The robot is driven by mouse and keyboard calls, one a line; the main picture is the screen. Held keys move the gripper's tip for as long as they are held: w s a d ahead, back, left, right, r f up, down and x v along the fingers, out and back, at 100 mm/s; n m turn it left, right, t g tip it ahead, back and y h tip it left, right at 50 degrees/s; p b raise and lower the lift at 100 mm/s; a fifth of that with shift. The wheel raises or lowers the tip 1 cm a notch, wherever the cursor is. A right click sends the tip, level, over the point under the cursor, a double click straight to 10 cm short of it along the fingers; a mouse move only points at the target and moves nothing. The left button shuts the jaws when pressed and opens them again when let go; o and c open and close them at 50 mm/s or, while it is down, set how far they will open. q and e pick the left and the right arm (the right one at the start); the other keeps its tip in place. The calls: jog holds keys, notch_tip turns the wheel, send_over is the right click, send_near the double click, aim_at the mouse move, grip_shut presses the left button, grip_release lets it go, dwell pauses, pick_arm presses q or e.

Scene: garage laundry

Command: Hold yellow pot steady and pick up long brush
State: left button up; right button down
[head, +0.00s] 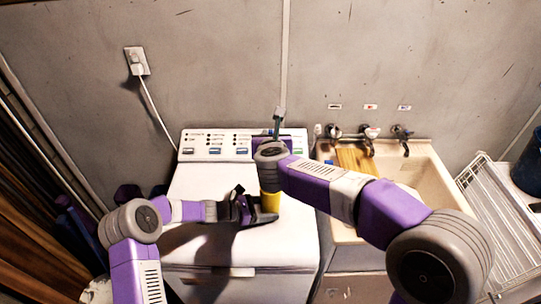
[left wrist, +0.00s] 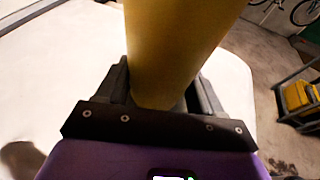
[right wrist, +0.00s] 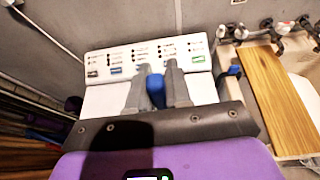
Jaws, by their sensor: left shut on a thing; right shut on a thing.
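The yellow pot (head: 270,201) stands on the white washing machine top, partly covered by my right wrist. In the left wrist view its yellow wall (left wrist: 175,45) fills the space between the fingers. My left gripper (head: 256,208) is shut on it from the left. My right gripper (right wrist: 158,72) is above the pot, shut on a blue part of the long brush (right wrist: 156,88). In the head view my right wrist hides most of the brush. A thin grey-blue piece (head: 279,119) sticks up behind that wrist; I cannot tell whether it is brush or finger.
The washing machine (head: 293,235) has a control panel (head: 215,145) at its back, close to my right gripper. To the right is a sink (head: 425,165) with taps and a wooden board (head: 351,158). A white rack (head: 505,220) stands farther right. The washer's front top is clear.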

jog(key=shift+r, duration=2.3)
pick_arm(q)
jog(key=o, duration=0.9)
jog(key=shift+a, duration=0.1)
